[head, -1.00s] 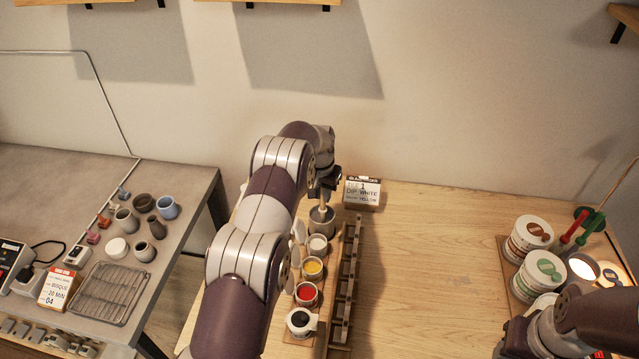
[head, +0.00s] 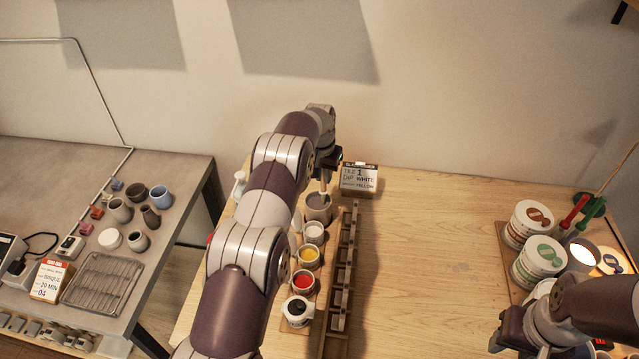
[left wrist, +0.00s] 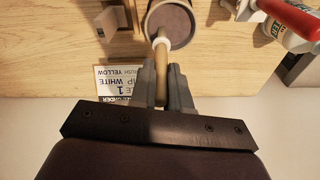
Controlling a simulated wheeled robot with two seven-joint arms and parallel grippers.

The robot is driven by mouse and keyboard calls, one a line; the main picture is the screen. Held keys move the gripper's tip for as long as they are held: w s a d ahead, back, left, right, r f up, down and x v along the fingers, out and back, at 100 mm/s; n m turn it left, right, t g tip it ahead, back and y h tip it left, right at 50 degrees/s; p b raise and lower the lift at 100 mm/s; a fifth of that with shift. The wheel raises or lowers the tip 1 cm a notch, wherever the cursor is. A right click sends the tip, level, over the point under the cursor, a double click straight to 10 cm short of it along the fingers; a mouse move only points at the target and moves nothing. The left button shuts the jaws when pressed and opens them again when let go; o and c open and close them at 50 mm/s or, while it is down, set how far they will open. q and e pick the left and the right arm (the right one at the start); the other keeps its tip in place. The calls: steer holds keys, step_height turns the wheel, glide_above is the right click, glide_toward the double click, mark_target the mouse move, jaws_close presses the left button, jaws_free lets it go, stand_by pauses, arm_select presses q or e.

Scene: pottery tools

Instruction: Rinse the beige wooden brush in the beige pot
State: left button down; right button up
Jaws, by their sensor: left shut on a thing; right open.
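The beige pot (head: 319,209), a grey-beige cylinder, stands at the far end of a row of cups. It also shows in the left wrist view (left wrist: 184,40), with a dark inside. My left gripper (left wrist: 163,88) is shut on the handle of the beige wooden brush (left wrist: 171,76). In the head view my left gripper (head: 325,172) is just above the pot, with the brush (head: 323,187) pointing down. The brush's far end reaches over the pot's mouth; how deep it sits is unclear.
Cups of white (head: 313,232), yellow (head: 305,256), red (head: 303,283) and black (head: 298,311) stand in line beside a wooden rack (head: 343,270). A label card (head: 360,178) stands behind the rack. Tubs (head: 539,261) are at right. The table's middle is clear.

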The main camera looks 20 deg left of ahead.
arm_select(q)
steer(key=shift+s+a+p, duration=0.45)
steer(key=shift+a+p, duration=0.15)
steer(key=shift+a, duration=0.05)
arm_select(e)
steer(key=shift+a+r, duration=0.1)
steer(key=shift+s, duration=0.1)
